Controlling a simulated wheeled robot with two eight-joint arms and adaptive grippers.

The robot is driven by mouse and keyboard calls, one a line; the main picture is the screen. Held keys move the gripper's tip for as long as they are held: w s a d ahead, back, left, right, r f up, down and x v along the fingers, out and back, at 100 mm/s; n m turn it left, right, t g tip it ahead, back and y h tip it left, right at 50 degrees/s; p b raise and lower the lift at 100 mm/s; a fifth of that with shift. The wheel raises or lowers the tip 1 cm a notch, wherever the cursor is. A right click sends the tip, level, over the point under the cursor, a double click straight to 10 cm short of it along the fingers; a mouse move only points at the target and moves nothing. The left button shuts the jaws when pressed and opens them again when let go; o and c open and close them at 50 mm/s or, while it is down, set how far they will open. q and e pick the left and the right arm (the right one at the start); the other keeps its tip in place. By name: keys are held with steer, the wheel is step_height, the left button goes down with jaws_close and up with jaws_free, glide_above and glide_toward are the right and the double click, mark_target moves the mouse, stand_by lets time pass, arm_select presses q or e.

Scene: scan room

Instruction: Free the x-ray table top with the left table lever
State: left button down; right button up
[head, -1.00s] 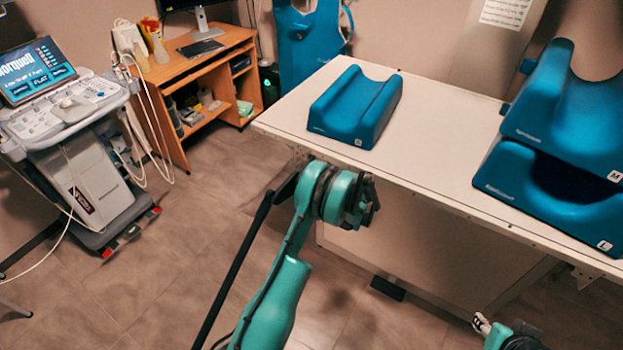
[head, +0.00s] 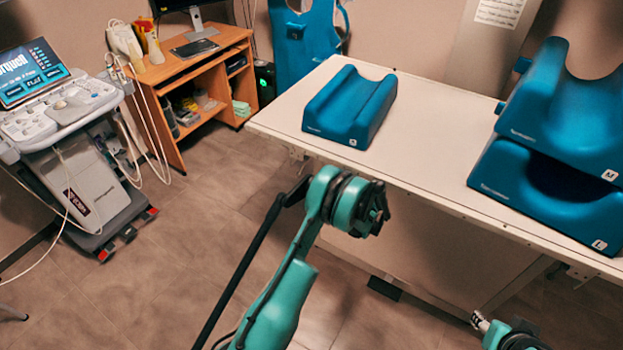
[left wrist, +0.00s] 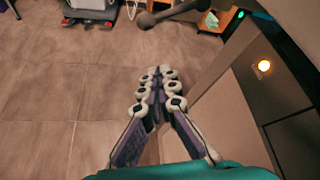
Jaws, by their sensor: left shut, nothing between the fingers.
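The x-ray table top (head: 440,160) is a long pale slab running from the upper middle to the right edge of the head view. My left arm reaches up beside its near edge; its gripper is not clear there. In the left wrist view my left gripper (left wrist: 157,76) is shut and empty, its fingers together. A dark grey bar with a rounded end (left wrist: 146,20) lies beyond the fingertips, apart from them; it may be the left table lever, but I cannot tell. My right gripper (head: 480,321) shows only partly at the bottom, and its opening is unclear.
A blue cushion (head: 350,105) lies on the table's left part, and stacked blue cushions (head: 550,190) stand at the right. A wooden desk (head: 200,75) and an ultrasound cart (head: 75,150) stand left. Open tiled floor (head: 190,240) lies between.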

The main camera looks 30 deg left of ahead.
arm_select(q)
steer(key=v, duration=0.2)
steer(key=p+v, duration=0.1)
steer(key=v, duration=0.1)
steer(key=shift+s+d, duration=0.3)
steer(key=shift+d, duration=0.05)
